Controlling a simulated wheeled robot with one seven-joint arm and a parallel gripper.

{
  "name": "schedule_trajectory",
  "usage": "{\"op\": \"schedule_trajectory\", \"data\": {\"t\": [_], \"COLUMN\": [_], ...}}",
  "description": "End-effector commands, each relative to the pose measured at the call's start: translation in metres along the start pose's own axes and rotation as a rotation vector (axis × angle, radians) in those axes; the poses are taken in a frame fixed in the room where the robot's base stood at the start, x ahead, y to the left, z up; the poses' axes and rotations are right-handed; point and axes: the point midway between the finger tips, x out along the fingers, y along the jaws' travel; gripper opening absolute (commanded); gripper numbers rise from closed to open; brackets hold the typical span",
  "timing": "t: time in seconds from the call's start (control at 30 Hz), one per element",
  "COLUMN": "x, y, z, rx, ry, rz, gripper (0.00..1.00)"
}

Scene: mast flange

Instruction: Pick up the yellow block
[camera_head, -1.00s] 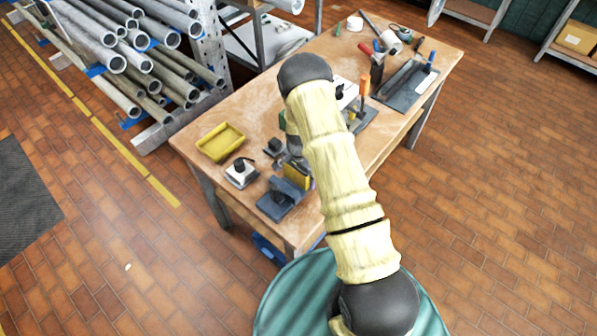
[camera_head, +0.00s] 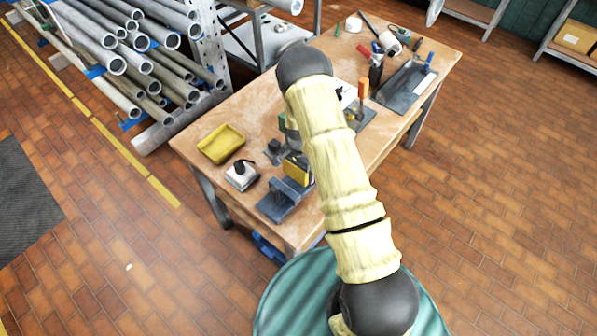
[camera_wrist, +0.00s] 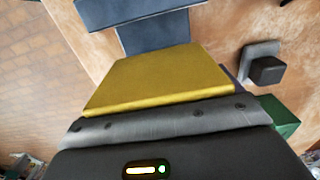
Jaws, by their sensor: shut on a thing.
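The yellow block (camera_head: 296,169) is a flat-faced yellow piece near the front of the workbench, partly hidden by my arm in the head view. In the wrist view the block (camera_wrist: 165,78) juts out from my gripper (camera_wrist: 165,118), whose grey finger lies across its near edge. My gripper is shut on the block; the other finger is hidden. The block appears just above and behind a blue-grey stepped fixture (camera_head: 283,201). I cannot tell whether they touch.
A yellow tray (camera_head: 221,144) and a white block with a black knob (camera_head: 241,174) stand left of the fixture on the workbench (camera_head: 255,110). Tools and a grey tray (camera_head: 405,88) lie at the back right. Pipes (camera_head: 150,50) fill a rack at left.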

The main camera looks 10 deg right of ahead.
Motion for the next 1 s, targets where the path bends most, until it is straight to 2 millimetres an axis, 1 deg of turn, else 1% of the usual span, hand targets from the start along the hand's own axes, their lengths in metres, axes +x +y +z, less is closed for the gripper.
{"op": "schedule_trajectory", "data": {"t": [0.03,0.17,0.2,0.23,0.27,0.47,0.7,0.8,0.9,1.0], "x": [-0.016,-0.04,-0.044,-0.038,-0.037,-0.036,-0.035,-0.035,-0.035,-0.036], "y": [-0.001,0.0,0.002,0.011,0.017,0.06,0.125,0.148,0.164,0.175], "z": [0.0,0.0,-0.001,-0.001,-0.001,-0.001,0.0,0.0,-0.001,0.0], "rx": [0.0,0.0,0.001,0.004,0.006,0.006,0.007,0.005,0.004,0.002], "ry": [0.001,0.001,0.001,-0.002,-0.002,-0.002,-0.003,-0.002,-0.001,0.0], "rz": [-0.001,-0.001,0.0,0.003,0.002,0.002,0.002,0.001,0.001,0.0], "gripper": [0.53,0.53,0.53,0.53,0.53,0.53,0.53,0.53,0.53,0.53]}}
